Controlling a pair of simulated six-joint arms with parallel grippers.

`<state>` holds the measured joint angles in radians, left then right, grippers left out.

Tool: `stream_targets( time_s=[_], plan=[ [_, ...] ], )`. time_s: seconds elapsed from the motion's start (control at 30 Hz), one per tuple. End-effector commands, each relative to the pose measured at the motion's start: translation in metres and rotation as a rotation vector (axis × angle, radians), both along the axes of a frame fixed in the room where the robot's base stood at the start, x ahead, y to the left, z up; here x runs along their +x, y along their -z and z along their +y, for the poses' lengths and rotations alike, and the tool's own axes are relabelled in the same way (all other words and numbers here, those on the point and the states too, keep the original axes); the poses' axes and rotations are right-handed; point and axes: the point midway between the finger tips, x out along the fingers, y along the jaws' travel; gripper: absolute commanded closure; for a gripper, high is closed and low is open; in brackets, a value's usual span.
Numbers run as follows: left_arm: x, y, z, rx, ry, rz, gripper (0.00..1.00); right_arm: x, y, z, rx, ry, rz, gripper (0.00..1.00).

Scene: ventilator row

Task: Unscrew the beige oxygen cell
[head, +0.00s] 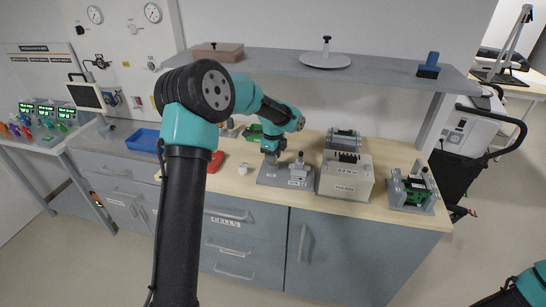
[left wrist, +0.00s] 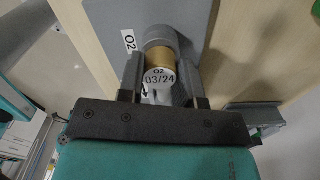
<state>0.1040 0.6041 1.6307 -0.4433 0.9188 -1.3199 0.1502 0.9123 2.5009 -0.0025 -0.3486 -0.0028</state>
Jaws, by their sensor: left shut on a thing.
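The beige oxygen cell (left wrist: 159,57) shows in the left wrist view as a short tan cylinder with a white end label reading O2 03/24. It sits in a round grey housing (left wrist: 162,34) on a grey plate (left wrist: 110,15) marked O2. My left gripper (left wrist: 160,72) has a finger on each side of the cell and is shut on it. In the head view my left gripper (head: 271,158) points down over the left part of the grey base (head: 272,179) on the bench. The cell itself is hidden there. My right gripper is out of view; only part of my right arm shows at bottom right.
Right of the base stand a pale box (head: 343,183) with dark items on top and a grey stand (head: 411,203) with a green board. A red object (head: 216,161), a small white object (head: 242,169) and a blue tray (head: 143,140) lie left. A shelf (head: 385,70) hangs above.

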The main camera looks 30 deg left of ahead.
Motion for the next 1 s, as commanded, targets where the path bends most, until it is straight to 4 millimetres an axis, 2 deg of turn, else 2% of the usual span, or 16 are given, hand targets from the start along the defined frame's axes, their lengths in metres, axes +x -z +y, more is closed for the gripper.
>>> stream_targets(
  time_s=[0.23, 0.7, 1.0],
  plan=[
    [0.0000, 0.0000, 0.0000, 0.000, -0.075, 0.000, 0.89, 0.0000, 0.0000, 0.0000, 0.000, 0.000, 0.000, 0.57],
    [0.0000, 0.0001, -0.0001, 0.000, -0.496, 0.000, 0.89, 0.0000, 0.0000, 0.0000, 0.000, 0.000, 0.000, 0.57],
    [-0.0001, 0.0002, -0.0001, 0.000, -0.525, 0.000, 0.89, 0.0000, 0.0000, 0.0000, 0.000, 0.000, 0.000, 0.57]
  ],
)
